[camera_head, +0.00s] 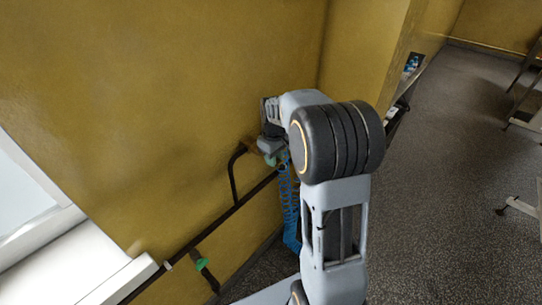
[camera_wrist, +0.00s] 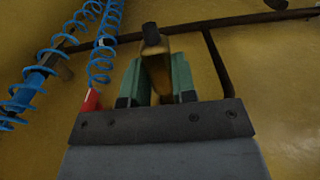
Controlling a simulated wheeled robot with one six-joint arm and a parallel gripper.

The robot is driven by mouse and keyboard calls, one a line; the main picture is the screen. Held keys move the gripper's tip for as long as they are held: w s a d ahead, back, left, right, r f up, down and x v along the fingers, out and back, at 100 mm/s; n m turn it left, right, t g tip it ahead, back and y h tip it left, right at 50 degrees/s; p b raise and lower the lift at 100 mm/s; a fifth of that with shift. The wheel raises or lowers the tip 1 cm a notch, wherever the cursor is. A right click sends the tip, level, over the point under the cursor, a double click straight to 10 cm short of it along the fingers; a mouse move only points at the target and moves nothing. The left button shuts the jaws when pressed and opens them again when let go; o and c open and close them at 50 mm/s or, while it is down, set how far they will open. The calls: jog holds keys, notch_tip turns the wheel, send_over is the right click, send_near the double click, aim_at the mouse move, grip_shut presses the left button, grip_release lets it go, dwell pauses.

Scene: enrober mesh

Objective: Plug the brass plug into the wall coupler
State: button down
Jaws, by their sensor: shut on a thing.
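My gripper (camera_wrist: 157,82) is shut on the brass plug (camera_wrist: 156,70), which shows as a brass-coloured body between the two green fingers in the wrist view. A dark, blocky piece (camera_wrist: 151,34) appears at the far end of the brass body. I cannot tell whether it is the wall coupler or the plug's own tip, nor whether anything is joined. In the head view my gripper (camera_head: 268,157) is close to the yellow wall, beside the bent top of a dark pipe (camera_head: 236,165). My wrist hides most of that spot.
A blue coiled hose (camera_head: 290,209) hangs below my wrist; it also shows at left in the wrist view (camera_wrist: 104,45), near a red piece (camera_wrist: 90,101). A dark rail (camera_head: 216,227) with a green-handled fitting (camera_head: 201,264) runs along the wall (camera_head: 150,110).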

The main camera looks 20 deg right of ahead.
jog(key=shift+s+d, duration=0.3)
jog(key=shift+s, duration=0.35)
jog(key=shift+w+a+p, duration=0.35)
jog(key=shift+w+a, duration=0.05)
jog(key=shift+w, duration=0.45)
jog(key=shift+w+a+p, duration=0.3)
jog(key=shift+w+a, duration=0.1)
jog(key=shift+w, duration=0.4)
dwell(1.6)
jog(key=c, duration=0.8)
grip_release()
jog(key=shift+c, duration=0.2)
notch_tip(320, 180, up, 14)
jog(key=shift+b, duration=0.45)
